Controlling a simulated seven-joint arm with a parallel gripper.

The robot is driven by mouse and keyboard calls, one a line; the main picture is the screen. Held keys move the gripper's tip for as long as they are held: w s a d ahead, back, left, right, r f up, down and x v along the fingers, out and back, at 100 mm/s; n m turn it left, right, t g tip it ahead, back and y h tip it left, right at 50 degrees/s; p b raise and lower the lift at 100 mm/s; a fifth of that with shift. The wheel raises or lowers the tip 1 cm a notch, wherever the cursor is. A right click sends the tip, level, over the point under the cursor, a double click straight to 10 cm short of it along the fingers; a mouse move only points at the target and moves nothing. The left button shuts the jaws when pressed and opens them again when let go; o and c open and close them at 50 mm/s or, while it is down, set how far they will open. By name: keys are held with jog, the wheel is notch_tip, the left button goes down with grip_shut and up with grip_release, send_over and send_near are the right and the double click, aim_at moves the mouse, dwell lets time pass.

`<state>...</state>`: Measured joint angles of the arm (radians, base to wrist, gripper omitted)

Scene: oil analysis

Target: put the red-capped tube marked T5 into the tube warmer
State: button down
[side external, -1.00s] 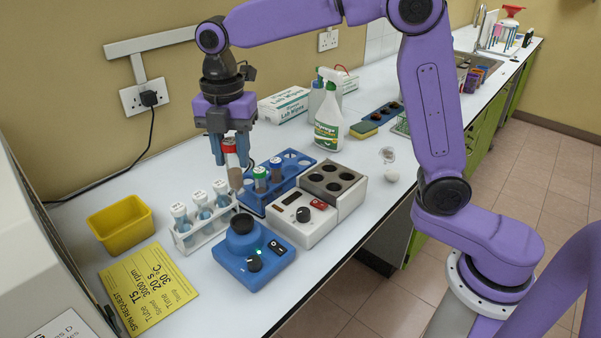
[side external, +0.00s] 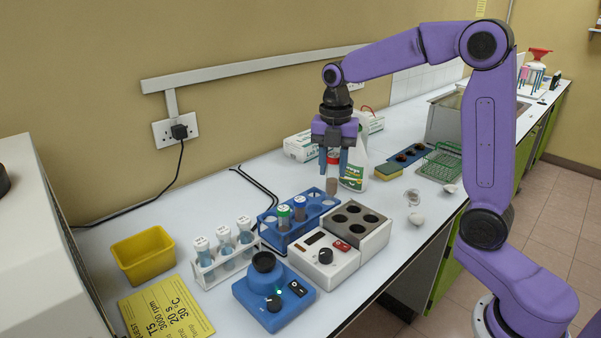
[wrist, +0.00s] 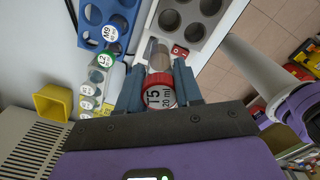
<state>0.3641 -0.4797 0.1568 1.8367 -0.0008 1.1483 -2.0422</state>
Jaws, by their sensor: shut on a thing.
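My gripper (side external: 334,163) is shut on the red-capped tube (side external: 332,186), which hangs upright below the fingers in the side view. In the wrist view the red cap (wrist: 159,97), with a white top that seems to read T5 and 20 ml, sits between the fingers (wrist: 157,88). The tube is above the bench, by the far end of the blue rack and behind the tube warmer. The tube warmer (side external: 355,218) is a white unit with a dark grey block of several empty-looking wells. It also shows in the wrist view (wrist: 192,20).
A white rack (side external: 207,274) holds white-capped tubes. A blue knobbed device (side external: 250,297), a yellow bin (side external: 142,256) and a yellow card (side external: 170,312) stand nearby. A spray bottle (side external: 356,172) is close behind my gripper.

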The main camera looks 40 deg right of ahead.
notch_tip(320, 180, down, 12)
jog(key=d, duration=0.3)
jog(key=shift+s+r, duration=0.2)
jog(key=shift+s, duration=0.2)
dwell(0.6)
jog(key=c, duration=0.7)
grip_release()
